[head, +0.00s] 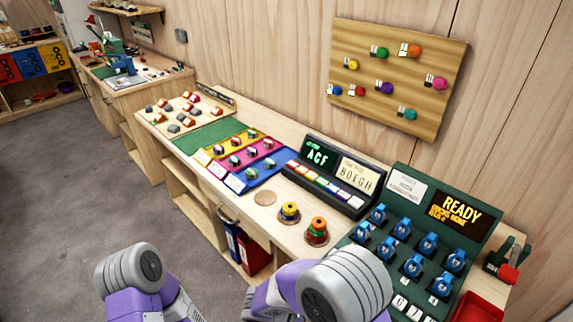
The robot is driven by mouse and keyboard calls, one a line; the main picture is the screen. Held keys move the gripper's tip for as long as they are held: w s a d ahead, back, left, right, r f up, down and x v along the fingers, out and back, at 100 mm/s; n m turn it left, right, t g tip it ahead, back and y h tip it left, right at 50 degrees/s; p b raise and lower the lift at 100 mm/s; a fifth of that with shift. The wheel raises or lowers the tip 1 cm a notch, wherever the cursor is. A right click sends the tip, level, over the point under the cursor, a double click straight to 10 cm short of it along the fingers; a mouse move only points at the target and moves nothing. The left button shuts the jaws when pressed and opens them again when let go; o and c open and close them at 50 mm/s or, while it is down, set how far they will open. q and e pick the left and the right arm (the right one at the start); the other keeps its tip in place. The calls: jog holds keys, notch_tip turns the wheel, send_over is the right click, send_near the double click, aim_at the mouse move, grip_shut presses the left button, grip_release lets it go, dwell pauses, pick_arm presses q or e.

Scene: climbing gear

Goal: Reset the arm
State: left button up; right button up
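Two of my arm links, purple with ribbed grey ends, rise from the bottom edge of the head view, one left of centre and one right of centre. Neither gripper shows, so I cannot see their fingers or whether they hold anything. The right link covers part of the workbench (262,225) front edge. The left link is over the grey floor, apart from the bench in the picture.
A green console reading READY (461,212) carries several blue devices. Left of it are stacked coloured rings (317,232), an ACF display (318,155) and coloured trays (233,160). A red bin (480,308) sits lower right. A hold board (398,75) hangs behind. Floor (60,220) at left is clear.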

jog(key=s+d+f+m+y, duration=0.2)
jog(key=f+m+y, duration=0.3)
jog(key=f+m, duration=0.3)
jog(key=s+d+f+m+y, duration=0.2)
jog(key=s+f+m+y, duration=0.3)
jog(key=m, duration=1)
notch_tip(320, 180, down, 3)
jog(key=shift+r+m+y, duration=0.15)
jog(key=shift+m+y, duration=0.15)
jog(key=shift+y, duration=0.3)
